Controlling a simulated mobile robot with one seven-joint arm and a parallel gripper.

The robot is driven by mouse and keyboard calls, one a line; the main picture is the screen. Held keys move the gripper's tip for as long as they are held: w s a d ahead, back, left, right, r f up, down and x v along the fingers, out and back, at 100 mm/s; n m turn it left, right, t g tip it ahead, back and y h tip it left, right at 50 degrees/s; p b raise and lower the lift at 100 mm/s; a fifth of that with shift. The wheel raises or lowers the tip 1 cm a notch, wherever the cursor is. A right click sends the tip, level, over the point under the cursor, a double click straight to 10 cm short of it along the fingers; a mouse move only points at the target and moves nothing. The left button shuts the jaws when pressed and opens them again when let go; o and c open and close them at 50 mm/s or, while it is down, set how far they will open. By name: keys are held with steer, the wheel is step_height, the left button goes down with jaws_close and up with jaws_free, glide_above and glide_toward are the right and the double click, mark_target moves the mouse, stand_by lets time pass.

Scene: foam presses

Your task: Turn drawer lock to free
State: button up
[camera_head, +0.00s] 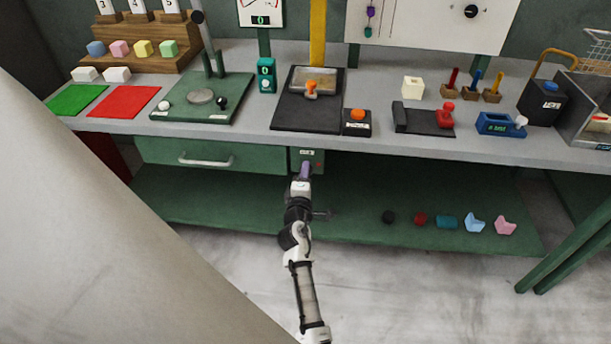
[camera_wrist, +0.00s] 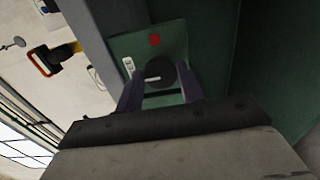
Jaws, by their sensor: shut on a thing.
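The drawer lock is a small green plate (camera_head: 319,155) under the bench top, just right of the drawer (camera_head: 215,157). In the wrist view the lock plate (camera_wrist: 172,43) carries a red mark and a white label. A round dark lock knob (camera_wrist: 160,76) with a pale line on it sits low on the plate. My gripper (camera_head: 305,168) is up against the lock from the front. In the wrist view its two purple fingers (camera_wrist: 163,90) are on either side of the knob and shut on it. The knob is hidden in the head view.
The drawer has a pale bar handle (camera_head: 206,160) and looks closed. The grey bench top (camera_head: 385,143) overhangs the lock. A lower green shelf (camera_head: 350,205) holds several small coloured pieces to the right of my arm.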

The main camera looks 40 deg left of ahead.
steer(key=o, duration=1)
steer(key=b+v, duration=0.2)
steer(key=v, duration=1.2)
steer(key=shift+a, duration=0.1)
